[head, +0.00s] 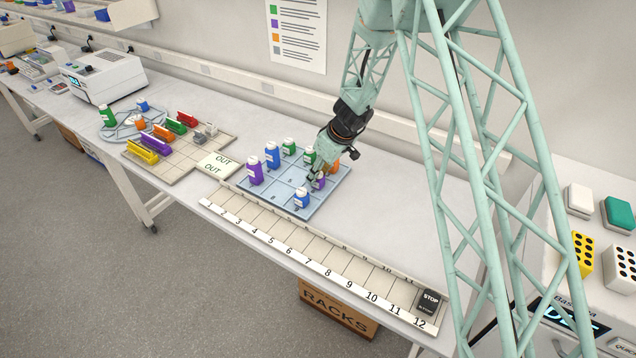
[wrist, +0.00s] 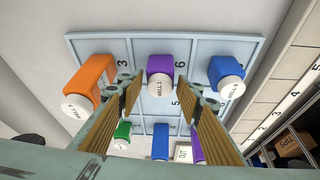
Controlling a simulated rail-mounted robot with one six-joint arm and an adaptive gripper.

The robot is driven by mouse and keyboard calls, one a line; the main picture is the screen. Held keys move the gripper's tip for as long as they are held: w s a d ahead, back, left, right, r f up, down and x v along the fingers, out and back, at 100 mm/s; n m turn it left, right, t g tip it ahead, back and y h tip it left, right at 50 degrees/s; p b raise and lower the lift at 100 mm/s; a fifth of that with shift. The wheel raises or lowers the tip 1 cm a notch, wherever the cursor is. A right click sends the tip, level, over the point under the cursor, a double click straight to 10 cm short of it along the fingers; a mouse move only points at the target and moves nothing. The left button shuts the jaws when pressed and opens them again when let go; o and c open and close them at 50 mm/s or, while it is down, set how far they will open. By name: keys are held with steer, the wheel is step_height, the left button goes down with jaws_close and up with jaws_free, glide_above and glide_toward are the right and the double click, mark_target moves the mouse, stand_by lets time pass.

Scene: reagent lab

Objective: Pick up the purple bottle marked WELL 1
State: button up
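The purple bottle (wrist: 161,64) has a white cap facing the wrist camera; its small lettering looks like WELL 1. In the wrist view it lies ahead, framed between the two fingers of my gripper (wrist: 160,92). The fingers are spread wide with nothing held, and a gap shows on both sides of the bottle. In the head view my gripper (head: 314,174) is low over the blue tray, and the purple bottle (head: 319,184) beside it is partly hidden by the fingers. I cannot tell how far the fingertips are from the bottle.
The blue gridded tray (head: 270,197) also holds an orange bottle (wrist: 93,77) and a blue bottle (wrist: 226,72) on either side of the purple one. Green, blue and another purple bottle (head: 254,172) stand in other cells. A numbered rack strip (head: 310,246) runs along the front.

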steer(key=c, duration=0.6)
steer(key=shift+c, duration=0.2)
steer(key=shift+r, duration=0.15)
steer(key=shift+s+r+b, duration=0.1)
steer(key=shift+r+b, duration=0.2)
steer(key=shift+r, duration=1.35)
steer(key=s+d+r+b, duration=0.1)
steer(key=s+d+b, duration=0.3)
steer(key=s+b, duration=0.4)
steer(key=shift+s+d+r, duration=0.15)
steer(key=shift+s+d, duration=0.05)
steer(key=shift+s, duration=3.4)
